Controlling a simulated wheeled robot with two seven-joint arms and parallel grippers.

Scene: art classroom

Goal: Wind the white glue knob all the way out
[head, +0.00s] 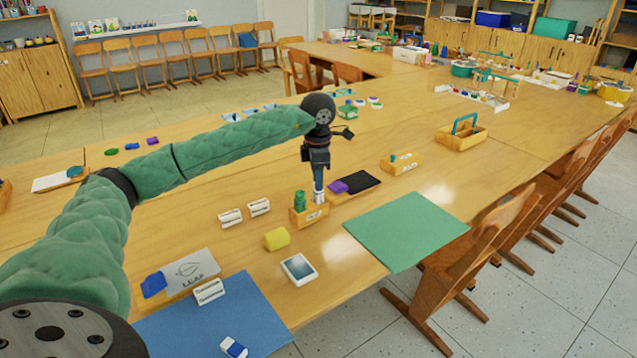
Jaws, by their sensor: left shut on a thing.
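A small wooden block holder (309,215) stands on the table near the middle of the view. A green knob (299,201) sits upright on its left part. My left gripper (318,193) points straight down over the right part of the holder, shut on the white glue knob (319,199). Only a little of this white knob shows below the fingers, so its height on the holder is hard to tell. My right gripper is not in view.
A dark pad (362,183) with a purple block (338,187) lies right of the holder. A yellow sponge (277,239), a white-framed card (298,268) and a green mat (406,232) lie in front. White erasers or labels (231,218) lie left.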

